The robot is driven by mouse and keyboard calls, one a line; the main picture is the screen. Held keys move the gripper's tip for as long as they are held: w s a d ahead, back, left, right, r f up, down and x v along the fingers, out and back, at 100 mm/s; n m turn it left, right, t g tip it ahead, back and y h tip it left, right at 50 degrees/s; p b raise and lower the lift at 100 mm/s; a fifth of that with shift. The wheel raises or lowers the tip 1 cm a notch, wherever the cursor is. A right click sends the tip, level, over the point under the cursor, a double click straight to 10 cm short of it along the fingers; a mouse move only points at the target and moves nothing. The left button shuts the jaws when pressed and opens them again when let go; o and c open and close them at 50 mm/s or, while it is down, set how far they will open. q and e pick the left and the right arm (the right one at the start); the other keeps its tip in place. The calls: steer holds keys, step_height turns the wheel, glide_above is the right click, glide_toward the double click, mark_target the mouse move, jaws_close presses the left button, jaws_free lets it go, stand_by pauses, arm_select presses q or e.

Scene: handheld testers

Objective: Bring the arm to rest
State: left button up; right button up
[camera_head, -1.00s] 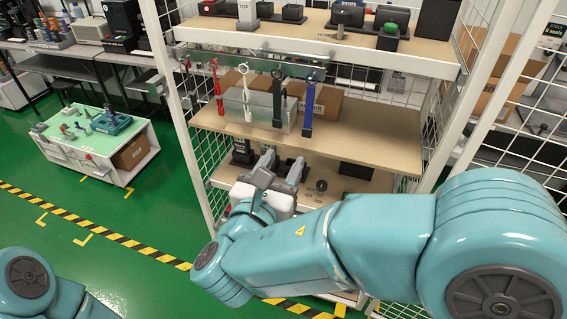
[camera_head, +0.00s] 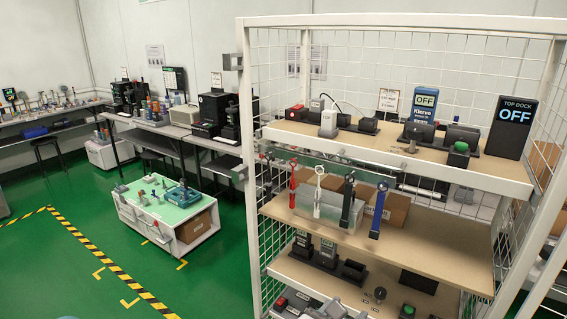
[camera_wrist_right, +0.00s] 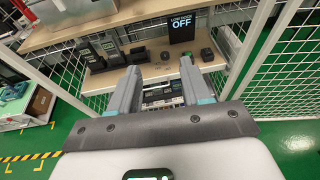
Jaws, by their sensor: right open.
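My right gripper (camera_wrist_right: 160,68) shows only in the right wrist view; its two grey fingers stand apart with nothing between them. It points toward the low shelf (camera_wrist_right: 150,76) and the black low dock sign (camera_wrist_right: 187,27), which reads OFF. I cannot tell whether the fingers are over the shelf or in front of it. In the head view the right arm is out of the picture. My left gripper is not in view.
The white rack (camera_head: 252,180) has mesh sides and several shelves. Its top shelf (camera_head: 400,152) holds docks and a top dock sign (camera_head: 512,128) reading OFF. A low white cart (camera_head: 165,243) stands left of it. Green floor with a striped line (camera_head: 95,262) is open there.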

steer(key=s+d+f+m+g+y, duration=0.1)
steer(key=s+d+f+g, duration=0.15)
steer(key=f, duration=0.45)
steer(key=s+d+f+m+g+y, duration=0.1)
steer(key=s+f+m+g, duration=0.2)
steer(key=f, duration=0.4)
steer(key=s+a+f+m+g+y, duration=0.35)
steer(key=s+f+m+y, duration=0.3)
steer(key=f+m, duration=0.25)
steer(key=s+a+f+m+g+y, duration=0.3)
steer(key=s+f+m+g+y, duration=0.2)
steer(key=s+f+m, duration=0.4)
steer(key=w+d+f+m+t, duration=0.1)
steer(key=m, duration=0.1)
steer(key=w+m+t, duration=0.1)
steer(key=m, duration=0.2)
steer(key=d+f+m+t+p, duration=0.1)
steer(key=m, duration=0.2)
steer(key=shift+w+d+f, duration=0.3)
steer(key=shift+w+d, duration=0.05)
steer(key=shift+w, duration=0.05)
steer(key=shift+c, duration=0.5)
